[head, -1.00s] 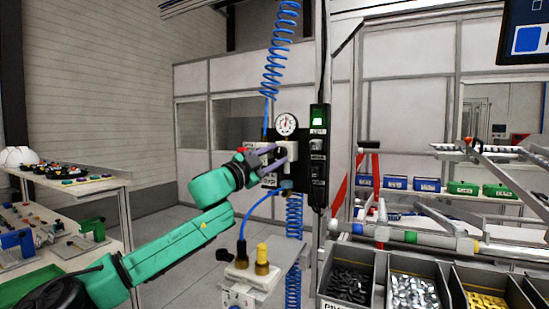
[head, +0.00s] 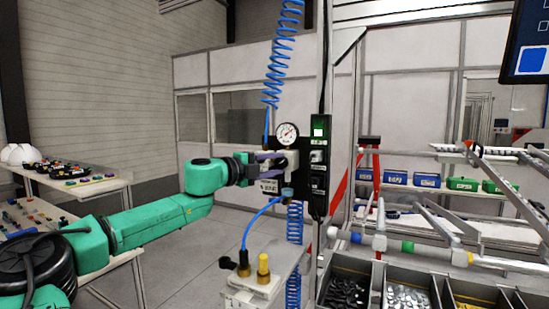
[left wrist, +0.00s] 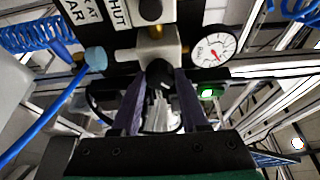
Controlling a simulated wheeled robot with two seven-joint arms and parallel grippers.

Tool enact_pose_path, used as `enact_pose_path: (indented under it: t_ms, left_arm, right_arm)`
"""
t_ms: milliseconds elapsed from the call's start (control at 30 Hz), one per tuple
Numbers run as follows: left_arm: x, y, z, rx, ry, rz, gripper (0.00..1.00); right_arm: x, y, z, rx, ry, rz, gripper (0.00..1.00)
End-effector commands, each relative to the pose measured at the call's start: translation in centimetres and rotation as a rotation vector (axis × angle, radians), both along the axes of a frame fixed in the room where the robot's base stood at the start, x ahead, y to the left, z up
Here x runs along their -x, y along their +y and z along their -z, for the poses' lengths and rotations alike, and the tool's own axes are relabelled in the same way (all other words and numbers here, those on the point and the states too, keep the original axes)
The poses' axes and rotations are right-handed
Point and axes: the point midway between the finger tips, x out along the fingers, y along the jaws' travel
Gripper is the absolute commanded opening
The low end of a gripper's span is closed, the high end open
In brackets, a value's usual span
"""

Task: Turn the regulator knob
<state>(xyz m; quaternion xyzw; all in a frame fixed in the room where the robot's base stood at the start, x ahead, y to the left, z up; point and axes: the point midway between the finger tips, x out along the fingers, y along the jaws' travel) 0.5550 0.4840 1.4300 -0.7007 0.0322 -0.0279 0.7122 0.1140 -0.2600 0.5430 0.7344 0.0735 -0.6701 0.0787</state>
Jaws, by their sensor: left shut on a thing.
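The regulator is a pale block on a dark panel, with a round white pressure gauge (head: 287,132) above it. The gauge also shows in the left wrist view (left wrist: 213,46), with a red needle. The black regulator knob (left wrist: 160,73) sticks out from the pale regulator body (left wrist: 158,47) in the left wrist view. My left gripper (head: 278,160) reaches the regulator from the left, its arm nearly level. Its two purple fingers (left wrist: 160,88) are shut on the knob, one on each side. In the head view the fingers largely hide the knob. My right gripper is not in view.
A black switch box with a green light (head: 319,132) stands close right of the regulator. A blue coiled hose (head: 282,55) hangs above. A fitting with a yellow cap (head: 263,265) is below. Parts bins (head: 377,280) fill the lower right.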

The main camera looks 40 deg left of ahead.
Motion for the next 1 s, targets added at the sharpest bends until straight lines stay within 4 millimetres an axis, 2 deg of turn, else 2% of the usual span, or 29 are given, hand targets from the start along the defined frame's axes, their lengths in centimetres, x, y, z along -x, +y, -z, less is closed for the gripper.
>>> enact_pose_path:
  t_ms: [233,800,833,867,900,1000]
  left_arm:
    - [-0.04,-0.06,-0.01,-0.096,0.035,0.002,0.0]
    - [-0.06,-0.11,0.24,-0.127,0.045,0.003,0.0]
    - [-0.06,-0.1,0.24,-0.127,0.045,0.003,0.55]
    - [-0.06,-0.1,0.22,-0.127,0.045,0.003,0.67]
    - [-0.05,-0.09,0.19,-0.127,0.044,0.003,0.74]
    - [-0.04,-0.07,0.11,-0.127,0.043,0.002,0.74]
  right_arm:
    - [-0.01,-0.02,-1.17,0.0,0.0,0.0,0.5]
    - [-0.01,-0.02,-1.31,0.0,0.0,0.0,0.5]
    - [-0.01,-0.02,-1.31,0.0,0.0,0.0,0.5]
    - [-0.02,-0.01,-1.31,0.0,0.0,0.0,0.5]
    - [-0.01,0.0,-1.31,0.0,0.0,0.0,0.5]
    - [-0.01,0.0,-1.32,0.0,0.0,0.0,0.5]
